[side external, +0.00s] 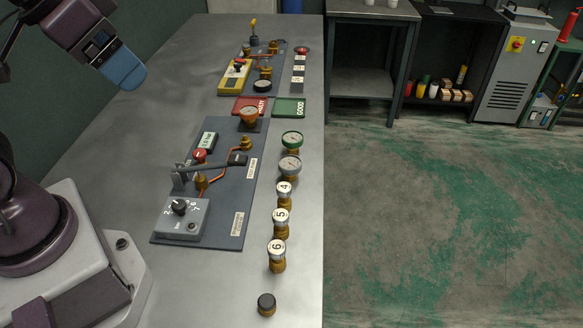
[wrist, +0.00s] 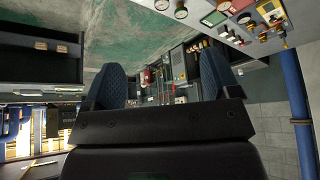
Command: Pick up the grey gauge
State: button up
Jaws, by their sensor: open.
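The grey gauge (side external: 290,166) stands upright on a brass fitting near the right edge of the metal table, in the side view. The green gauge (side external: 292,139) stands just behind it, and a row of numbered brass fittings (side external: 281,217) stands in front. My gripper (side external: 126,74) is at the upper left of the side view, raised and well away from the grey gauge. In the wrist view my gripper (wrist: 162,80) shows two blue fingers wide apart with nothing between them. Small round gauges show at that view's top edge; I cannot tell which is the grey one.
A dark panel (side external: 226,172) with a lever, copper pipe and grey dial box (side external: 182,217) lies left of the gauges. An orange gauge (side external: 249,114), red tray (side external: 246,100) and green tray (side external: 289,112) are behind. A black cap (side external: 266,304) stands in front. The left tabletop is clear.

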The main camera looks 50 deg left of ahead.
jog(key=shift+o, duration=0.4)
jog(key=n+g, duration=0.6)
jog(key=n, duration=1)
send_near(291, 163)
jog(key=shift+n, duration=0.3)
notch_tip(291, 163, down, 11)
jog(key=shift+s+f, duration=0.15)
jog(key=shift+f, duration=0.05)
jog(key=c, duration=1)
